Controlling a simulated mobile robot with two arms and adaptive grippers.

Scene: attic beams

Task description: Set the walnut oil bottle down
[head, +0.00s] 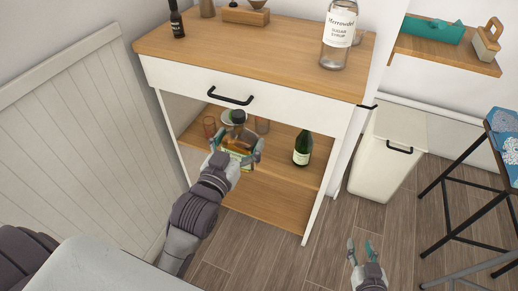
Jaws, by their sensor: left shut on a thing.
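My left gripper (240,152) reaches into the open shelf space of the white and wood cabinet (272,164). It is shut on a small bottle with a dark top, amber contents and a greenish-yellow label, which I take as the walnut oil bottle (238,140). The gripper and wrist hide its lower part, so I cannot tell whether its base touches the shelf. My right gripper (361,250) is low over the floor at the right, open and empty.
On the shelf, a green bottle (302,149) stands right of my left gripper. The drawer handle (230,97) juts out above. A white bin (390,155) and a stool (470,190) stand at right.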

